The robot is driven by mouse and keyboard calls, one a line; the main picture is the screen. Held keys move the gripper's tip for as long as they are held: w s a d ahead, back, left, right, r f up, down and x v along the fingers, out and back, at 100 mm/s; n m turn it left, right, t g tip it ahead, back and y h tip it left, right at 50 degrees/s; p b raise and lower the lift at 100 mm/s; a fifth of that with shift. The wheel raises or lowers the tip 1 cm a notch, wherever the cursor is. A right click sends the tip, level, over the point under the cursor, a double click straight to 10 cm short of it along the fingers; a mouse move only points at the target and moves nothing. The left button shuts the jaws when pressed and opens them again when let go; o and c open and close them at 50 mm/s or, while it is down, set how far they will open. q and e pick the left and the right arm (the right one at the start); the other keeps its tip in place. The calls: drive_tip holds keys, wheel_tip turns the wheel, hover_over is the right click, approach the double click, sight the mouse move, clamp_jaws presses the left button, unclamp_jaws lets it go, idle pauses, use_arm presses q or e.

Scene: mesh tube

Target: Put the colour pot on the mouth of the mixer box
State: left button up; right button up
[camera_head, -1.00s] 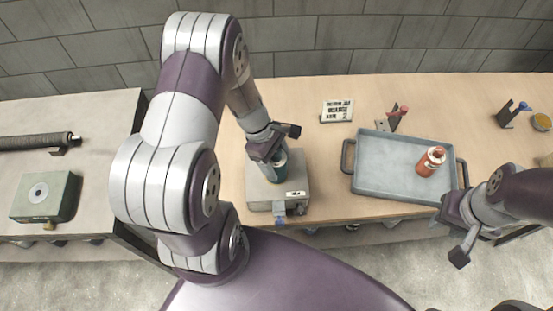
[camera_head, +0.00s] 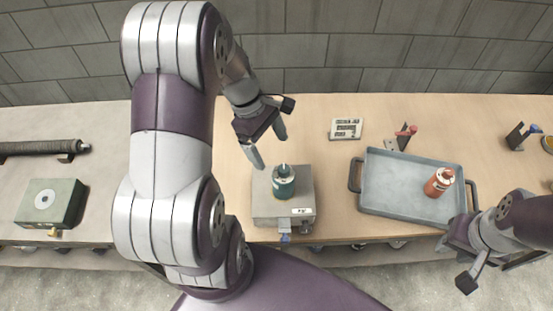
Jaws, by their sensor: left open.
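A teal pot (camera_head: 283,183) with a pale nozzle stands upright on top of the grey mixer box (camera_head: 298,203), over where its mouth would be; the mouth itself is hidden under the pot. My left gripper (camera_head: 270,152) is open and empty, above and slightly left of the pot, apart from it. A red-orange pot (camera_head: 438,183) with a white top stands in the grey tray (camera_head: 390,195), toward its right side. My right gripper (camera_head: 455,262) is at the tray's lower right, in front of the table edge; its fingers are too unclear to tell if open.
A green box (camera_head: 52,203) and a dark roller (camera_head: 40,147) sit on the grey left table.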

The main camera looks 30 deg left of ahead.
use_arm(q)
drive_tip(key=s+d+r+m+y, duration=0.1)
drive_tip(key=s+d+m+y, duration=0.1)
drive_tip(key=m, duration=0.7)
drive_tip(key=s+d+r+m+t+y, duration=0.1)
drive_tip(key=d+m, duration=0.3)
drive_tip(key=m, duration=0.4)
drive_tip(key=shift+s+d+m+t+y, duration=0.3)
drive_tip(key=shift+s+m+y, duration=0.1)
drive_tip(key=shift+s+y, duration=0.25)
